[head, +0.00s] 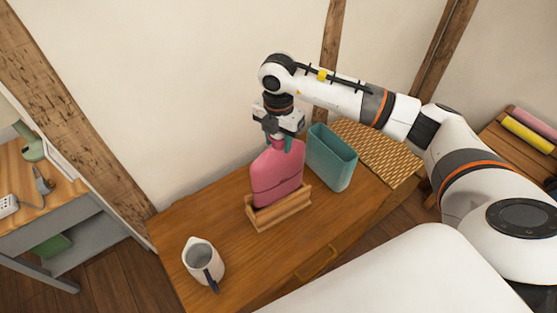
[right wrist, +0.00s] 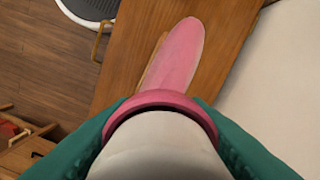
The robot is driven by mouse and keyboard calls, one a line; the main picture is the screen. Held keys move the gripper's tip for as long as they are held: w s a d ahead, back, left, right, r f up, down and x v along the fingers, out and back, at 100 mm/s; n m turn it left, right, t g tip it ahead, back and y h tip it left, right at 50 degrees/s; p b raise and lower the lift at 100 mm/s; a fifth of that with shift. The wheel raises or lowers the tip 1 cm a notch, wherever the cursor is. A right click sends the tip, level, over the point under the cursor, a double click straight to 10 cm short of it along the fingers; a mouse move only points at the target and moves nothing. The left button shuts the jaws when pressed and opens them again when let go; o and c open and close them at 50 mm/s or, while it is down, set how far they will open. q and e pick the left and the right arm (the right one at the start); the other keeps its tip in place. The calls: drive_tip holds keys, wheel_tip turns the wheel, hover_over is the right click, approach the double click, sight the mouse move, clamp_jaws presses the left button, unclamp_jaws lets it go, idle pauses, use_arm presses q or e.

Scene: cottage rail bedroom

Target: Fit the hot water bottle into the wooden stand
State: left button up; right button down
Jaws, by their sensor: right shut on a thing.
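The pink hot water bottle (head: 277,172) is upright at the wooden stand (head: 280,212) on the dresser top, its lower end at the stand's slot in the head view. Whether it rests on the stand's floor cannot be told. My right gripper (head: 279,139) is shut on the bottle's neck from above. In the right wrist view the teal fingertips of this gripper (right wrist: 160,140) are on both sides of the neck, and the pink body of the bottle (right wrist: 180,55) extends beyond. The stand is mostly hidden there. My left gripper is out of view.
A teal open bin (head: 332,158) stands close to the right of the bottle. A white jug (head: 203,261) stands at the front left. The wood between jug and stand is clear on the dresser top (head: 180,222).

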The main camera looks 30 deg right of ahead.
sight(279, 158)
drive_tip(key=shift+f, duration=3.85)
drive_tip(key=c, duration=1.3)
unclamp_jaws()
drive_tip(key=shift+f, duration=0.25)
drive_tip(key=o, duration=0.5)
drive_tip(key=shift+r, duration=0.1)
drive_tip(key=shift+r, duration=0.3)
wheel_tip(279, 158, up, 12)
drive_tip(key=shift+f, duration=0.15)
